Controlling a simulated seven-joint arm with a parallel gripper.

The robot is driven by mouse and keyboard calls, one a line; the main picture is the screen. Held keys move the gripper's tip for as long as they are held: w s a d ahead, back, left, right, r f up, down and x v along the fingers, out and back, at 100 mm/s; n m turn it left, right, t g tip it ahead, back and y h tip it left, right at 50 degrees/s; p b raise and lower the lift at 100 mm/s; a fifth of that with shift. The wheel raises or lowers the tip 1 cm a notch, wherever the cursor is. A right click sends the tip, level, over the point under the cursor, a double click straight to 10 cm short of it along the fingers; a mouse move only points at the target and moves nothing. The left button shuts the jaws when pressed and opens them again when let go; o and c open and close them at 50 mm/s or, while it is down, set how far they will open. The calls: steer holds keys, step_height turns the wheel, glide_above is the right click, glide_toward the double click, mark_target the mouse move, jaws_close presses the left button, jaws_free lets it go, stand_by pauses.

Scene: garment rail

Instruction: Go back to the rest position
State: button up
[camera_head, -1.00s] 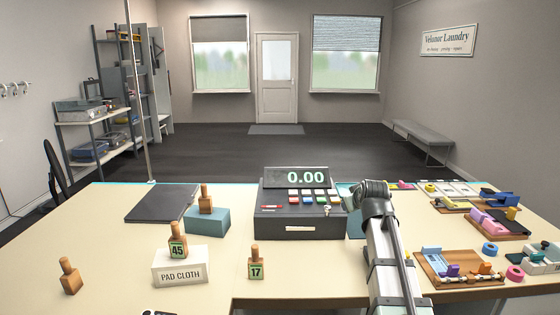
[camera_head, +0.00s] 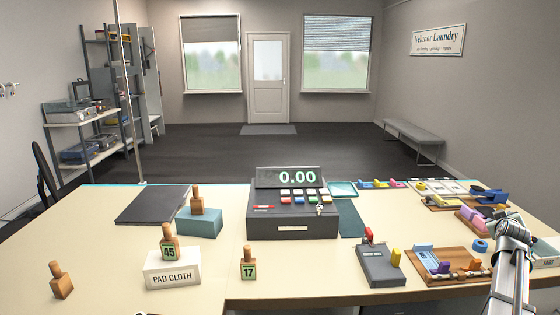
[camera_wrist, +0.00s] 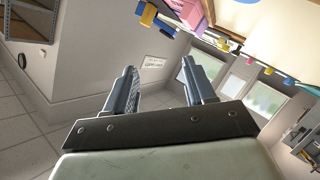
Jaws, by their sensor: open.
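My gripper (camera_wrist: 160,92) shows in the wrist view with its two dark fingers apart and nothing between them. Past the fingers are a wall and a tiled floor, with the table edge upside down at the top. In the head view my arm stands at the right front of the table, over the area of small coloured items. The fingers cannot be made out in the head view.
A cash register (camera_head: 293,222) stands mid-table. A grey device (camera_head: 380,265) and a wooden board (camera_head: 447,266) lie left of my arm.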

steer(key=s+d+f+m+g+h, duration=0.1)
steer(key=s+d+f+g+h, duration=0.2)
steer(key=s+d, duration=1.25)
steer(key=s+f+n+g+y, duration=0.15)
steer(key=s+f, duration=0.45)
steer(key=f, duration=0.7)
steer(key=s+a+f+n+g+y, duration=0.3)
steer(key=a+f+n+g+y, duration=0.3)
steer(key=a+f, duration=1.75)
steer(key=s+a+f+m+g+y, duration=0.1)
steer(key=s+a+f, duration=0.6)
steer(key=a, duration=0.8)
steer(key=s+a+f+m+g+y, duration=0.1)
steer(key=s+a+f+m+g, duration=0.2)
steer(key=s+a+f, duration=0.4)
steer(key=s+a+f+m+g+y, duration=0.2)
steer(key=s+a+f, duration=0.6)
steer(key=a, duration=1.7)
steer(key=shift+a+f+g, duration=0.25)
steer(key=shift+f+g, duration=0.1)
steer(key=shift+g, duration=0.7)
